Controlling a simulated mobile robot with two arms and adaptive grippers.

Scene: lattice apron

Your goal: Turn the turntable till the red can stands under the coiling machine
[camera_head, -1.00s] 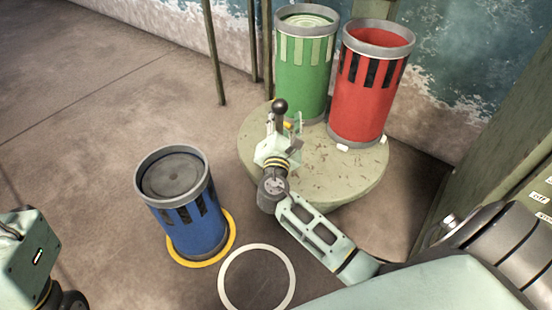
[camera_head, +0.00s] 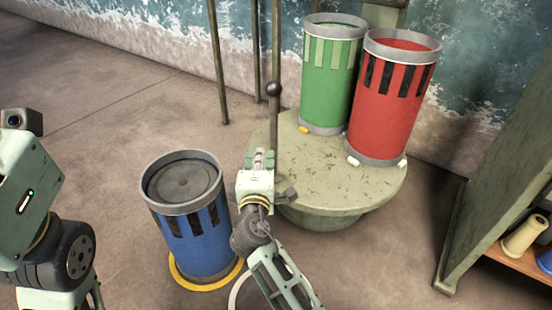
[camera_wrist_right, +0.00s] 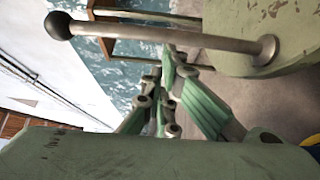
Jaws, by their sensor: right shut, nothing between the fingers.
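The round pale-green turntable (camera_head: 330,190) stands right of centre in the head view. The red can (camera_head: 385,120) and the green can (camera_head: 328,90) stand upright side by side on its far right part. A metal handle with a black ball knob (camera_head: 274,89) rises at its left edge; the knob also shows in the wrist view (camera_wrist_right: 59,25). My right gripper (camera_head: 261,158) is shut and empty beside the handle, on its near left side. In the wrist view its fingers (camera_wrist_right: 168,85) are apart from the handle. I cannot clearly identify the coiling machine.
A blue can (camera_head: 205,235) stands on a yellow floor ring (camera_head: 177,270), left of my right gripper. A white floor ring (camera_head: 236,292) is partly hidden by my arm. Thin posts (camera_head: 217,65) stand behind. A shelf with spools (camera_head: 524,235) is at the right.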

